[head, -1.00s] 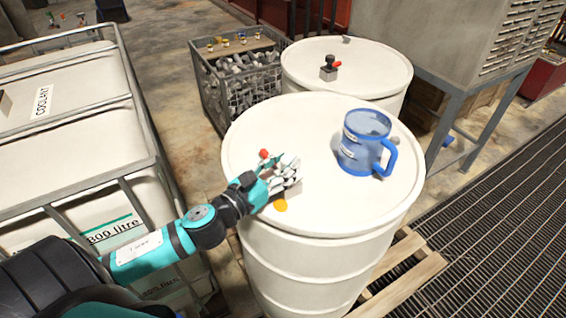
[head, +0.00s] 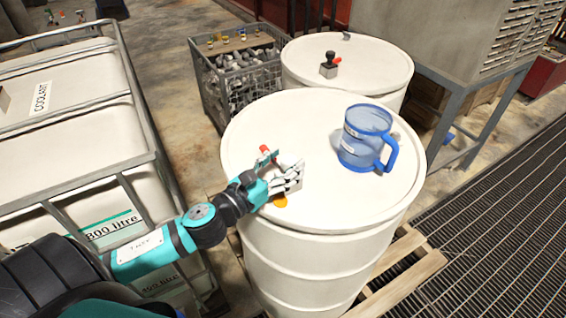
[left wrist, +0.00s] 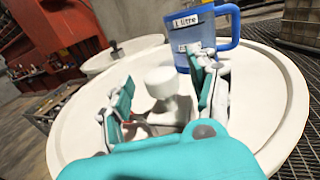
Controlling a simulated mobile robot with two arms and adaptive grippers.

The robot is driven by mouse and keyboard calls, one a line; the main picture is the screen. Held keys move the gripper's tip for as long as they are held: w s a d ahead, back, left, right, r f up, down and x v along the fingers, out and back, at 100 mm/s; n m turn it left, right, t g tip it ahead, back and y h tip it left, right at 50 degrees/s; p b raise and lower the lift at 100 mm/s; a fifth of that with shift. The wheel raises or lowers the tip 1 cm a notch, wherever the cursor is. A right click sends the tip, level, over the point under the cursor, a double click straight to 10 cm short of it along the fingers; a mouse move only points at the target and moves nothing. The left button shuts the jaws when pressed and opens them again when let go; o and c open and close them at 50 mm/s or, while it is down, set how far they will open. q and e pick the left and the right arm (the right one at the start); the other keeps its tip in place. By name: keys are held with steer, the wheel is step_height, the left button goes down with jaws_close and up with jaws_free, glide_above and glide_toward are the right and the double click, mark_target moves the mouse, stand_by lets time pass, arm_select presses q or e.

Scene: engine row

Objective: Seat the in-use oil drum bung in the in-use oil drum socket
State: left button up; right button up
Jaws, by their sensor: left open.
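The in-use oil drum (head: 330,215) is the white front drum. My left gripper (head: 281,171) is low over the left part of its lid, open. In the left wrist view, a pale knob-topped piece (left wrist: 160,82), likely the bung, stands roughly upright between the spread fingers (left wrist: 165,100), apart from both as far as I can tell. A small grey block with something red shows low between the fingers. In the head view the fingers largely hide this spot. A socket cannot be made out, and whether the piece is seated cannot be told. My right gripper is not in view.
A blue measuring jug (head: 366,137) stands on the same lid to the right. An orange disc (head: 280,202) lies by the gripper. A second drum (head: 375,75) behind bears a black-knobbed fitting (head: 328,66). A caged coolant tank (head: 60,100) is left; a wire crate (head: 220,90) stands behind.

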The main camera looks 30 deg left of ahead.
arm_select(q)
steer(key=shift+s, duration=0.1)
steer(key=v, duration=1.2)
